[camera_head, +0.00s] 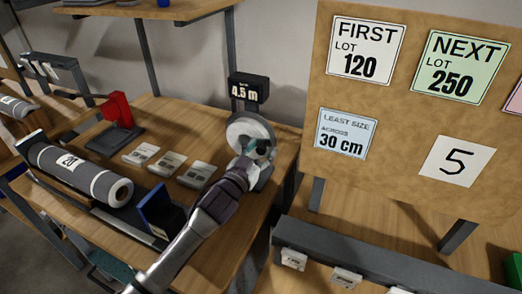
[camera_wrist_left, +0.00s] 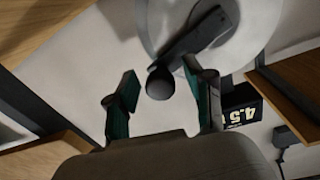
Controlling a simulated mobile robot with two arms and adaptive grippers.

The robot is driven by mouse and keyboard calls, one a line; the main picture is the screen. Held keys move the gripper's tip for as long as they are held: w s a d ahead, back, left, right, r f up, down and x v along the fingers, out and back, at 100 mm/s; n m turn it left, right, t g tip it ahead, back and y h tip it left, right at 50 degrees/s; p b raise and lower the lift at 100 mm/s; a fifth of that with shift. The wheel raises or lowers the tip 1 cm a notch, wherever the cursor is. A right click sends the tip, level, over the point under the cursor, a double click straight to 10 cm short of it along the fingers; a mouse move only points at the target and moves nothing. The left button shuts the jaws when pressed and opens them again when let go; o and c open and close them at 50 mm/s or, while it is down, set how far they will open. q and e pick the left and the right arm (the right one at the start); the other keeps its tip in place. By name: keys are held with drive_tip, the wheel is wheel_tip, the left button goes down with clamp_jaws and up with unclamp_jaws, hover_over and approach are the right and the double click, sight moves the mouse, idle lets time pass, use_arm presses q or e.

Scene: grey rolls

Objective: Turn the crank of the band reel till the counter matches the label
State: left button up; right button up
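The band reel (camera_head: 243,129) is a pale disc at the back right of the wooden table; it also fills the top of the left wrist view (camera_wrist_left: 165,25). Its dark crank (camera_wrist_left: 188,42) ends in a round knob (camera_wrist_left: 160,83). The black counter (camera_head: 249,88) above the reel reads 4.5 m. My left gripper (camera_wrist_left: 163,100) is open, with its green-lined fingers on either side of the knob and gaps showing; it also shows at the reel in the head view (camera_head: 255,151). A grey roll (camera_head: 82,174) bears a white label (camera_head: 69,161), too small to read.
Several cards (camera_head: 168,163) lie mid-table, left of my arm. A red-topped device (camera_head: 117,109) stands behind the roll, and a blue block (camera_head: 160,211) near its right end. The board (camera_head: 400,120) at right carries signs: lot 120, lot 250, 30 cm and 5.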

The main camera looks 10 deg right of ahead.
use_arm(q)
clamp_jaws()
drive_tip(key=shift+f, duration=0.1)
drive_tip(key=f+m, duration=0.1)
drive_tip(key=m, duration=0.2)
drive_tip(key=shift+s+d+f, duration=0.1)
drive_tip(key=shift+d+f, duration=0.05)
drive_tip(key=shift+f, duration=0.25)
drive_tip(key=shift+f+m+b, duration=0.15)
drive_tip(key=shift+f+m, duration=0.4)
drive_tip(key=shift+m, duration=0.45)
drive_tip(key=shift+f+m+b, duration=0.15)
drive_tip(key=shift+f+m, duration=0.4)
drive_tip(key=shift+m, duration=0.45)
drive_tip(key=shift+a, duration=0.2)
drive_tip(key=shift+o, duration=0.5)
unclamp_jaws()
